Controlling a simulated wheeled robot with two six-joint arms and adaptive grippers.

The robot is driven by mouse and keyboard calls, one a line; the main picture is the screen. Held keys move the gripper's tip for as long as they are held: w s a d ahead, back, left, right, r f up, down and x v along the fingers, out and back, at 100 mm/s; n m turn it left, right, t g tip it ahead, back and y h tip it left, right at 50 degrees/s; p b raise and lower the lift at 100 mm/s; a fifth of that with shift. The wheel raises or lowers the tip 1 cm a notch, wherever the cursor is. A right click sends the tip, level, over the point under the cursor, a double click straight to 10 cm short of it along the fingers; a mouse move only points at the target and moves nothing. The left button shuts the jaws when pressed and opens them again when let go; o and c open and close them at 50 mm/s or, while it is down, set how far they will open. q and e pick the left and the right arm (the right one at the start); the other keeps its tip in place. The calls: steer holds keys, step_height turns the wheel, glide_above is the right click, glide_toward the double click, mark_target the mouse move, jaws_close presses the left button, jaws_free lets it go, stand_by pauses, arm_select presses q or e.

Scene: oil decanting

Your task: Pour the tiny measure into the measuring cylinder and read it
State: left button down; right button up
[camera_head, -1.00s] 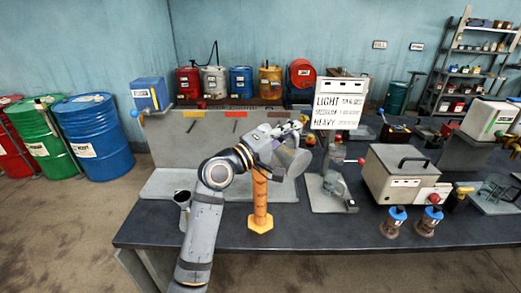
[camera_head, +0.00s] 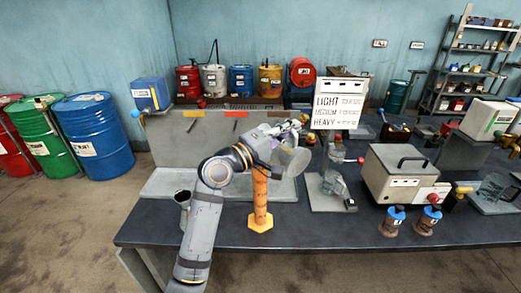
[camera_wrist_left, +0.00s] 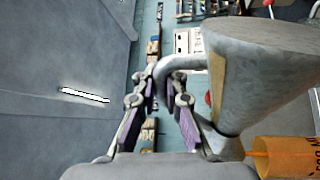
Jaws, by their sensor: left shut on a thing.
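My left gripper (camera_head: 292,128) is shut on the handle of a grey metal measure (camera_head: 294,160). The measure is held tilted in the air, beside and above the top of the orange measuring cylinder (camera_head: 260,200), which stands upright on its hexagonal foot on the bench. In the left wrist view the fingers (camera_wrist_left: 165,88) close around the curved handle, and the cone-shaped measure (camera_wrist_left: 265,75) fills the upper right. The orange cylinder (camera_wrist_left: 285,157) shows below it. My wrist partly hides the cylinder's top, and I cannot see any liquid or its level. My right gripper is not in view.
A metal cup (camera_head: 182,199) stands at the bench's left. A sign (camera_head: 338,106) reading LIGHT, MEDIUM, HEAVY stands behind a clamp-like device (camera_head: 334,185). The bench front (camera_head: 320,225) is clear.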

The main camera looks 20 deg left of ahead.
mark_target(310, 154)
arm_select(q)
steer(key=shift+w+a+r+n+p, duration=0.4)
steer(key=shift+a+r+n+p, duration=0.25)
steer(key=shift+p, duration=0.75)
stand_by(1.0)
steer(key=shift+d, duration=0.1)
